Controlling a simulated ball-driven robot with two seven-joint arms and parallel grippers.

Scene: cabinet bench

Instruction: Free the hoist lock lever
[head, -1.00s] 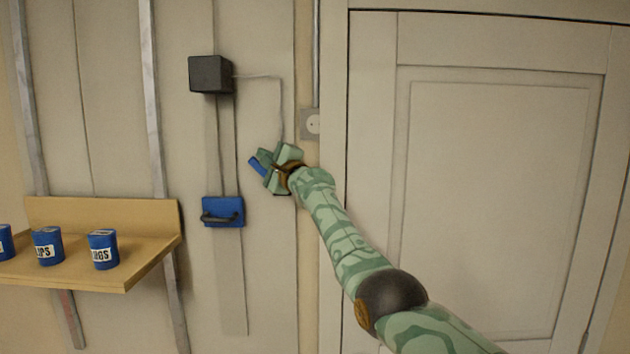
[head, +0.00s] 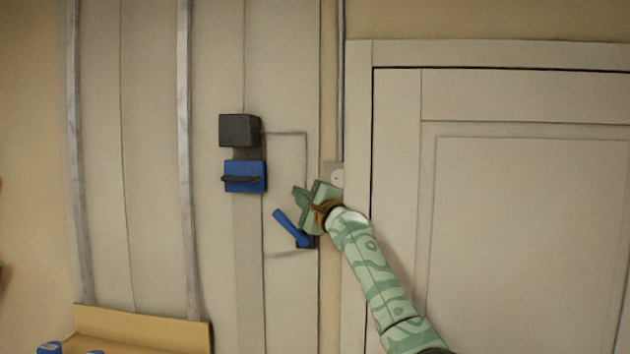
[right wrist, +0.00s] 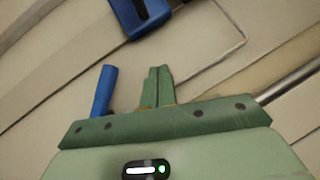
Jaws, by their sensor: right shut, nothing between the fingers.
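The hoist lock lever is a blue bar (head: 289,226) on a small dark base (head: 306,242) on the wall panel. It tilts up and to the left. My right gripper (head: 299,196) is just above and to the right of the lever. Its fingers are shut together and empty. In the right wrist view the shut fingers (right wrist: 157,86) are beside the blue lever (right wrist: 104,90), with a gap between them. The lever's lower end is hidden there behind the gripper body. The blue hoist carriage (head: 246,177) with a dark handle sits just below the black box (head: 239,130). My left gripper is not in view.
A thin line (head: 306,160) runs from the black box down toward the lever. A large panelled door (head: 520,220) fills the right. A wooden shelf (head: 150,325) with blue cups is at lower left.

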